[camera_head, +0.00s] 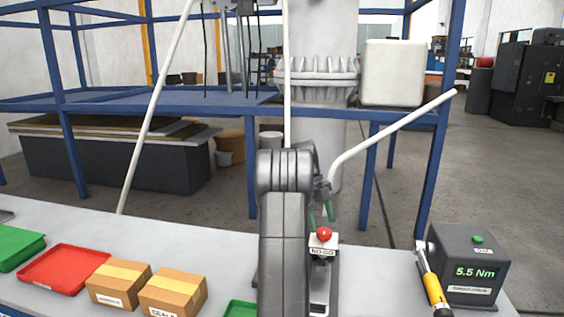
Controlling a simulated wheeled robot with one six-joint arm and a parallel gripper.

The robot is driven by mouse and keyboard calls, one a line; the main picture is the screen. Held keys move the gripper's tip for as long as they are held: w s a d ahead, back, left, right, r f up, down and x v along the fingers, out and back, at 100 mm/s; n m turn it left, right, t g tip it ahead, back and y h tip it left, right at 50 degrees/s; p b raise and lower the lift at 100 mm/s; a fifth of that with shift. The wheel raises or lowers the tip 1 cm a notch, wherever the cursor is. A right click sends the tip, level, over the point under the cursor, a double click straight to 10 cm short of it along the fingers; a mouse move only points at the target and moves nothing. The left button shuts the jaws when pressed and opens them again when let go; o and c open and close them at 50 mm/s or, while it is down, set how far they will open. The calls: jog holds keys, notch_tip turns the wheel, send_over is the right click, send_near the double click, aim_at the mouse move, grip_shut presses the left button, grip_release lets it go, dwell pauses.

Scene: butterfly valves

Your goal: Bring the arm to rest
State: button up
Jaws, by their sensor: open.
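My grey arm (285,245) rises from the bottom middle of the head view and bends at a rounded joint. My gripper (320,213) is just right of that joint, with two green-tipped fingers pointing down and apart. Nothing shows between them. A red knob (324,234) on a fixture with a white NO-GO label (321,251) appears just below the fingertips; I cannot tell the gap. My arm hides part of the bench and what lies behind it.
The bench bears a red tray (65,269), green tray (18,244), cardboard boxes (120,282), a 5.5 Nm tester (470,264) and yellow-handled tool (433,285). A blue frame (65,120) stands behind. A white bent bar (400,122) ends near my gripper.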

jog(key=p+v, duration=0.4)
jog(key=v, duration=0.8)
jog(key=b+x, duration=0.3)
jog(key=x, duration=1.1)
jog(key=shift+s+f, duration=0.15)
jog(key=shift+f, duration=0.05)
jog(key=shift+f+n+b, duration=0.25)
jog(key=shift+n+b, duration=0.05)
jog(key=shift+b, duration=0.35)
jog(key=n+t+b, duration=0.1)
jog(key=n, duration=0.1)
jog(key=n+h+b, duration=0.1)
jog(key=n, duration=0.1)
jog(key=shift+s+n+t, duration=0.1)
jog(key=shift+n+t, duration=0.2)
jog(key=shift+t, duration=0.1)
jog(key=n+t, duration=0.1)
jog(key=n, duration=0.1)
jog(key=n+b, duration=0.1)
jog(key=n, duration=0.1)
jog(key=shift+s+r+n+t, duration=0.15)
jog(key=shift+n+t, duration=0.15)
jog(key=shift+t, duration=0.1)
jog(key=shift+n+t+p, duration=0.35)
jog(key=shift+n+t, duration=0.35)
jog(key=shift+n, duration=1.3)
